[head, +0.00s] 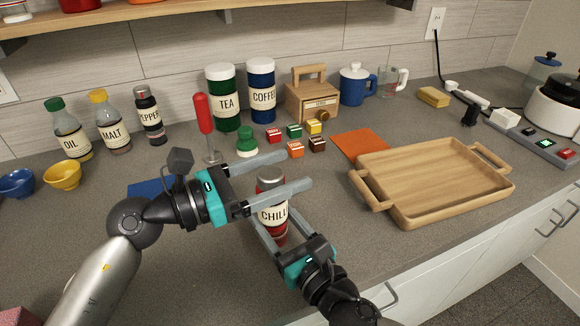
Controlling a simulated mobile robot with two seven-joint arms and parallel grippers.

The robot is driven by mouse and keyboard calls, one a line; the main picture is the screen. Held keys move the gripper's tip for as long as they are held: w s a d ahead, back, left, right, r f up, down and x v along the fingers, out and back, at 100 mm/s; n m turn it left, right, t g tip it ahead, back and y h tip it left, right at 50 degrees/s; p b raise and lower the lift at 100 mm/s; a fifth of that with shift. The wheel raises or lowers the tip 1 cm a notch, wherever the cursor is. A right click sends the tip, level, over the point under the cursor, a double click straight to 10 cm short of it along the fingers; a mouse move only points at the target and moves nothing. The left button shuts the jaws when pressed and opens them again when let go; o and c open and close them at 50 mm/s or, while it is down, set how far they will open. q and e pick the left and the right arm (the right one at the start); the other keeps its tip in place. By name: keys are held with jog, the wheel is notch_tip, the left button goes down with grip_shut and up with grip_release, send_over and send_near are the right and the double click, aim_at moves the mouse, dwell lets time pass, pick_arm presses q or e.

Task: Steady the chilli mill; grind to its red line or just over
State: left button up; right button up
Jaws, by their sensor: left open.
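The chilli mill (273,215), with a grey cap, a "CHILL" label and red contents, stands upright on the counter in the middle of the head view. My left gripper (297,171) is open, with one finger behind the cap and one in front of it. My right gripper (275,218) is low at the mill, its fingers along either side of the body. I cannot tell whether they press on it. The label and fingers hide part of the body, and I cannot make out a red line.
A wooden tray (392,214) stands to the right, near an orange mat (361,146). Several small coloured boxes (296,150), a green-topped shaker (247,142) and a red-handled tool (204,115) stand behind the mill. Bowls (63,175) and bottles are at the left.

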pick_arm(q)
jog(key=shift+x, duration=0.75)
jog(key=shift+c, duration=0.3)
grip_shut()
jog(key=shift+s+d+m+g+h, duration=0.15)
jog(key=shift+m+g+h, duration=0.1)
jog(key=shift+m+g, duration=0.4)
jog(key=shift+s+a+m+g+h, duration=0.1)
jog(key=shift+m+g+h, duration=0.2)
jog(key=shift+g, duration=0.6)
jog(key=shift+s+d+m+g+h, duration=0.1)
jog(key=shift+s+m+g+h, duration=0.05)
jog(key=shift+m+g, duration=0.5)
